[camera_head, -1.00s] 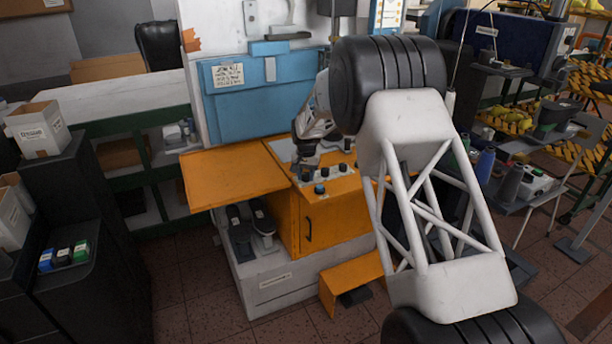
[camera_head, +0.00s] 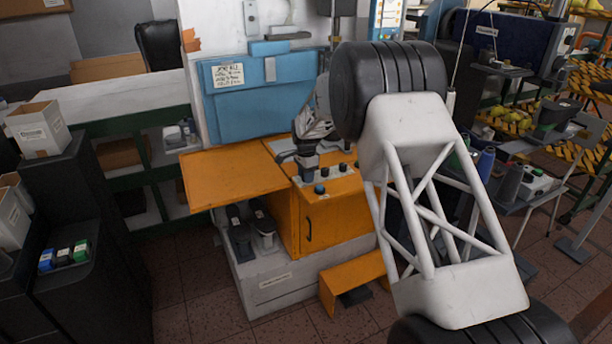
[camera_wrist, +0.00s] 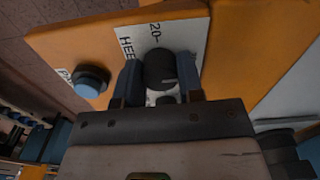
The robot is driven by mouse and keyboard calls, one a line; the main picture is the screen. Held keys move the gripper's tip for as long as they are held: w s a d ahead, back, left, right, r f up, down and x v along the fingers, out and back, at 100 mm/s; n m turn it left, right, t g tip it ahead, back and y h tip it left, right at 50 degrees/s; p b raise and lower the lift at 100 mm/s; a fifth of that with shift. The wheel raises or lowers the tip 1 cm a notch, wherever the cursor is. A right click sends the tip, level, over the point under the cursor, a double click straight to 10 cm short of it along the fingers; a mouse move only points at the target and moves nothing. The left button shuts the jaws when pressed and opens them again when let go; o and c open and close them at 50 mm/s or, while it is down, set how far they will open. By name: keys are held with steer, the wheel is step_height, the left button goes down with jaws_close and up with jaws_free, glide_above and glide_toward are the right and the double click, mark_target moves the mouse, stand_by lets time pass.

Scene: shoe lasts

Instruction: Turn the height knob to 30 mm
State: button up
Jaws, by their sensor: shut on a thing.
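The height knob (camera_wrist: 160,66) is a dark round knob with a pale line on it, seen in the wrist view on a white scale plate (camera_wrist: 196,40). The plate shows "20-" and part of a word starting "HEE". My gripper (camera_wrist: 160,76) has its two blue-grey fingers on either side of the knob, shut on it. The rest of the scale, including any 30 mark, is hidden or out of view. In the head view my gripper (camera_head: 307,172) points down at the orange machine's panel (camera_head: 335,184), where it hides the knob.
A blue-capped knob (camera_wrist: 90,82) sits beside the plate; it also shows in the head view (camera_head: 319,188). An orange side table (camera_head: 232,174) lies left, and a blue panel (camera_head: 262,100) stands behind.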

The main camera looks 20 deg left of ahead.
steer(key=shift+m, duration=0.4)
steer(key=o, duration=0.9)
steer(key=shift+r, duration=0.1)
steer(key=shift+r, duration=3.8)
